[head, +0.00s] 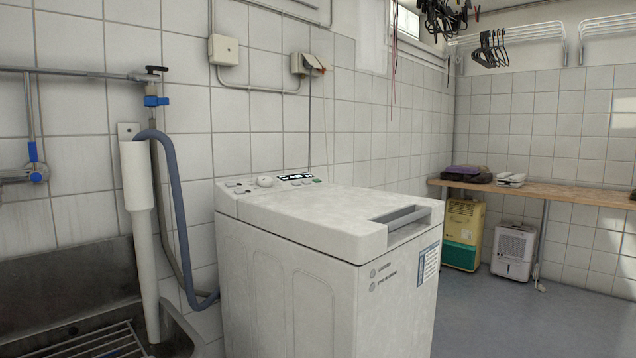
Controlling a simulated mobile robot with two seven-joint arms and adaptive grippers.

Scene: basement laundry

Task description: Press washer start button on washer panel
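A white top-loading washer (300,285) stands in the middle of the head view, its lid (330,212) shut. Its control panel (270,182) runs along the back edge of the top, near the tiled wall. The panel carries a round white knob (265,181), a dark display strip (295,177), a small green spot (317,180) at the right end and several small buttons at the left. Which of these is the start button is too small to tell. Neither of my grippers is in view.
A sink (190,330) with a metal rack (95,343), a white standpipe (140,230) and a blue-grey hose (176,200) are at the left. A wooden counter (560,191) stands back right, with a yellow-green container (463,235) and white dehumidifier (514,250) below. Floor (520,315) is clear at right.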

